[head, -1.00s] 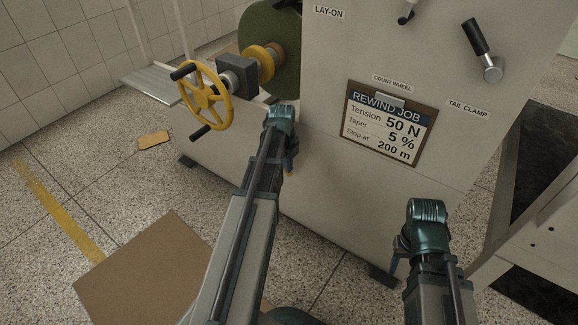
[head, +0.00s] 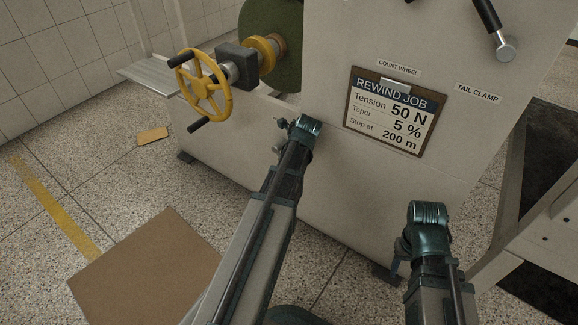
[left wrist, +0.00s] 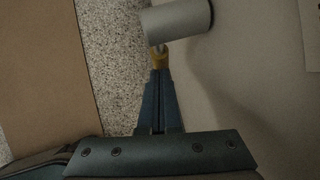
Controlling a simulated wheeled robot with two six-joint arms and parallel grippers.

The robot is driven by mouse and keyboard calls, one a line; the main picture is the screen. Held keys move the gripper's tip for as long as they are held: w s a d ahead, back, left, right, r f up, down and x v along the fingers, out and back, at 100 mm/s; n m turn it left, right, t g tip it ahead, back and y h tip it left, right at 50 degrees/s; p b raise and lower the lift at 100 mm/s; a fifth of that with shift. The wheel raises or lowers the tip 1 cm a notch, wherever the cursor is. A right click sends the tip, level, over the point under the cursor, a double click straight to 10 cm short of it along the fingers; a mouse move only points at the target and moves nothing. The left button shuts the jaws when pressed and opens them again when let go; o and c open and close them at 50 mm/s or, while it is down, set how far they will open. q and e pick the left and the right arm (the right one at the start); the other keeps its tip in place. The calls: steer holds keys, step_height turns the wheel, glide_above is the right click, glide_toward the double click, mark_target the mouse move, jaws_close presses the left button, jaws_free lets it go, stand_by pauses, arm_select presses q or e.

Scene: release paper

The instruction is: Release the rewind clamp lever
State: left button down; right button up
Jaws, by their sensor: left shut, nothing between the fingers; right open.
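A lever with a black handle and silver hub (head: 505,50) sits at the top right of the machine face, above the TAIL CLAMP label (head: 478,93); its top is cut off. No label visible here reads rewind clamp. In the left wrist view, my left gripper (left wrist: 159,76) is shut and empty. Just past its fingertips are a small yellow piece (left wrist: 160,60) and a grey cylinder (left wrist: 178,20); I cannot tell whether they touch or what they belong to. In the head view my left arm hides its fingers. My right gripper (head: 400,262) is open, low before the machine.
A yellow handwheel (head: 204,85) and a green roll (head: 270,40) are at the machine's left. A REWIND JOB clipboard (head: 390,112) hangs on its face. A brown board (head: 145,275) lies on the floor. A grey frame (head: 545,215) stands at the right.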

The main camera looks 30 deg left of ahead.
arm_select(q)
steer(key=shift+w+a+f+b, duration=0.1)
steer(key=shift+a+f+b, duration=0.7)
steer(key=shift+f, duration=0.2)
steer(key=shift+a+f+b, duration=0.2)
steer(key=shift+a, duration=0.3)
steer(key=shift+a+f+b, duration=0.15)
steer(key=shift+a+f, duration=0.05)
steer(key=shift+a, duration=0.3)
steer(key=shift+d, duration=0.1)
steer(key=s+d+r+p, duration=0.3)
steer(key=d+r+p, duration=0.2)
steer(key=d, duration=0.6)
steer(key=shift+d, duration=0.25)
steer(key=shift+r, duration=0.15)
